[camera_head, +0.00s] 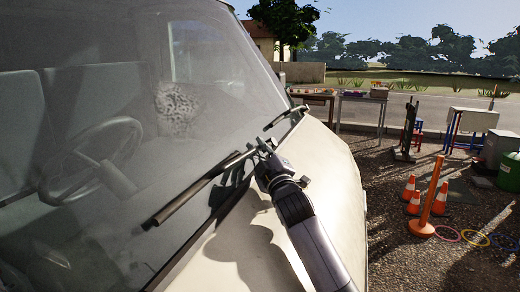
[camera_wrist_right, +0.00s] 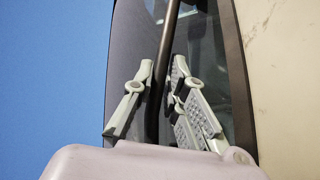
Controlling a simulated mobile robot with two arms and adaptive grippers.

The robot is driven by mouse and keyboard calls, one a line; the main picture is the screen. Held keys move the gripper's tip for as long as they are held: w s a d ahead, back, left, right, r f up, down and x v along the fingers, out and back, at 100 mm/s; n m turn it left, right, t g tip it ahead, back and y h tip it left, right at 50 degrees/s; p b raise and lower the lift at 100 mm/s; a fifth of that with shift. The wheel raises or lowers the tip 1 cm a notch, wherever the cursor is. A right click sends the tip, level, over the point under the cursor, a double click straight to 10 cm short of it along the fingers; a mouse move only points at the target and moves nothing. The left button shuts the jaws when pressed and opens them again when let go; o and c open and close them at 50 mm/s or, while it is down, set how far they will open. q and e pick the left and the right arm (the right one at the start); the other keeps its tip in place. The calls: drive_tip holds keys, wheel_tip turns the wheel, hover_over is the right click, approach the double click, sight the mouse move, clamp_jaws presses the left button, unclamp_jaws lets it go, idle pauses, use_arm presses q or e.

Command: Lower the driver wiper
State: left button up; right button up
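The truck's near wiper (camera_head: 195,190), on the steering-wheel side, is a dark bar slanting across the windshield (camera_head: 215,60). Its shadow falls apart from it, so it appears to stand off the glass. My right gripper (camera_head: 262,145) is at the wiper's upper right end, above the pale hood. In the right wrist view the gripper (camera_wrist_right: 163,64) has its two fingers apart, with the dark wiper bar (camera_wrist_right: 168,40) running between or just behind them. Narrow gaps show on both sides of the bar; I cannot tell its exact depth. My left gripper is not in view.
A second wiper (camera_head: 285,117) is farther along the windshield base. The steering wheel (camera_head: 95,155) is behind the glass. The hood (camera_head: 335,185) lies under my right arm. Orange cones (camera_head: 409,187), a post (camera_head: 430,195) and tables (camera_head: 365,98) stand on the ground to the right.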

drive_tip(key=o, duration=0.4)
drive_tip(key=shift+a, duration=0.1)
drive_tip(key=v, duration=1.2)
